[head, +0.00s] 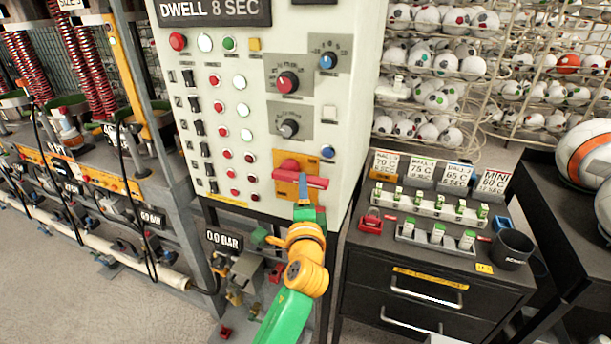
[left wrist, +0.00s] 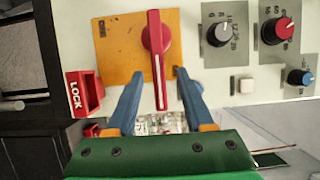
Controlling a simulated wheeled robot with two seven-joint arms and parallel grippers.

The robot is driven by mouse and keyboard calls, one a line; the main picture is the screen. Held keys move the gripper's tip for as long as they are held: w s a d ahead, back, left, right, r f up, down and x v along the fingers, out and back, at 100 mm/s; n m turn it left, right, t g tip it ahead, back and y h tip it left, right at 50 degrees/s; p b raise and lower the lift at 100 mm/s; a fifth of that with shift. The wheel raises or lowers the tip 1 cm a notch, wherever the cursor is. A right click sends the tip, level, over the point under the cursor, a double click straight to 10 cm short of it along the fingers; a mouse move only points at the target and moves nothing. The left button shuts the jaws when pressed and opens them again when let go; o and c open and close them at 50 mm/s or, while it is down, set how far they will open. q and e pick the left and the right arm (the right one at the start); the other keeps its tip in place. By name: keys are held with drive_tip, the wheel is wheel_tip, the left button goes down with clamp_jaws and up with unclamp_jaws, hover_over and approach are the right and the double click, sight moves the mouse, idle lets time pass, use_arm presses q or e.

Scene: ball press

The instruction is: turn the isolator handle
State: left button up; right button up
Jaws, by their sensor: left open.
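The red isolator handle (head: 302,181) sits on an orange plate (head: 284,189) low on the cream control panel. It lies about level in the head view. In the left wrist view the handle (left wrist: 155,42) points down the picture, with a white line along it. My left gripper (head: 305,192) is at the handle, its arm coming up from below. In the left wrist view its two blue fingers (left wrist: 158,75) are open, one on each side of the handle's lower part, with gaps showing. I cannot tell how deep the handle sits between them. My right gripper is not in view.
A red LOCK piece (left wrist: 85,93) is beside the orange plate in the left wrist view. A dark drawer cabinet (head: 430,270) stands right, pipework with a 0.0 BAR display (head: 223,241) below left.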

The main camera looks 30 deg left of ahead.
use_arm(q)
drive_tip(key=x, duration=0.5)
drive_tip(key=shift+a+f, duration=0.1)
drive_tip(key=shift+a, duration=0.1)
drive_tip(key=shift+w+d, duration=0.1)
clamp_jaws()
idle(1.1)
